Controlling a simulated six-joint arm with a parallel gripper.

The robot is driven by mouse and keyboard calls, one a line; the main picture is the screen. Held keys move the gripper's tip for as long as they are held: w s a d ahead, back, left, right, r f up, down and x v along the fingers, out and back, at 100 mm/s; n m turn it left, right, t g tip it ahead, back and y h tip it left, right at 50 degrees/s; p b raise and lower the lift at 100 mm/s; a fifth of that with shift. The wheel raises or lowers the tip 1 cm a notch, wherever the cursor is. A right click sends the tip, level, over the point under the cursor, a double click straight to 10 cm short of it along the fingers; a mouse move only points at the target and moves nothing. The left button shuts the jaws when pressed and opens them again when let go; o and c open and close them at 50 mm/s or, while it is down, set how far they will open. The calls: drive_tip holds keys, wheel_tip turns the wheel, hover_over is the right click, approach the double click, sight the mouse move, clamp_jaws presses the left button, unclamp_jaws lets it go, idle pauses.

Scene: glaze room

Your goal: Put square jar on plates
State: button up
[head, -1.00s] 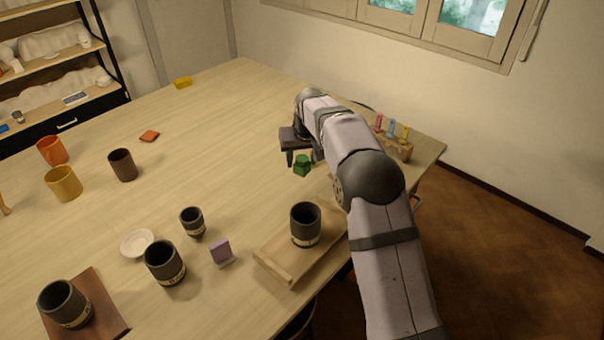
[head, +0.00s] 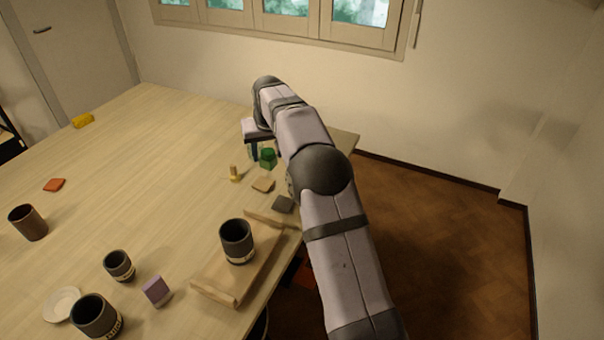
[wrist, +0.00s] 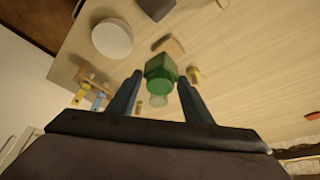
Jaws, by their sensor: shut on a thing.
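The green square jar (wrist: 160,70) sits between the two fingertips of my gripper (wrist: 160,82) in the wrist view, and the fingers are shut on it. In the head view the jar (head: 268,158) shows beside my gripper (head: 257,148), near the far right of the table. A white round thing (wrist: 112,38), likely the plates, lies up and left of the jar in the wrist view, apart from it. My arm probably hides it in the head view. I cannot tell how high the jar is held.
A yellow peg (head: 234,174), a tan tile (head: 263,185) and a grey tile (head: 283,204) lie near the jar. A wooden tray (head: 215,290) holds a dark cup (head: 237,241). A rack with coloured pieces (wrist: 92,85) stands near the table edge.

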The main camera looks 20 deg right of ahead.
drive_tip(key=s+d+r, duration=0.2)
drive_tip(key=d, duration=0.9)
drive_tip(key=shift+s+d+n+p, duration=0.25)
drive_tip(key=shift+s+n+p, duration=0.05)
drive_tip(key=shift+n+p, duration=0.1)
drive_tip(key=shift+f+p, duration=1.65)
drive_tip(key=shift+f, duration=3.35)
drive_tip(key=shift+f, duration=0.1)
drive_tip(key=o, duration=1.2)
